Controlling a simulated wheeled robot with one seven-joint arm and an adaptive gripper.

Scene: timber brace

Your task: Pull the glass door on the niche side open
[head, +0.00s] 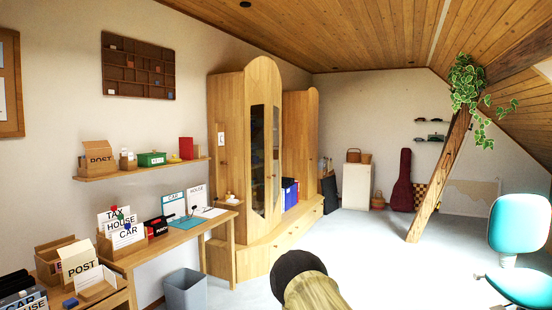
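The tall wooden cabinet (228,130) stands against the left wall, with an arched top. It has two narrow glass doors. The niche-side glass door (276,160) is the right one, next to the open niche that holds blue and red binders (290,193). The other glass door (257,160) is to its left. Both look shut, and small dark handles seem to sit between them. My gripper is not in view, so its opening cannot be seen.
A wooden desk (170,240) and a grey bin (185,291) stand left of the cabinet. Low drawers (285,228) run below the niche. A slanted timber brace (440,178) and a teal chair (518,225) are at right. The pale floor (375,260) between is clear.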

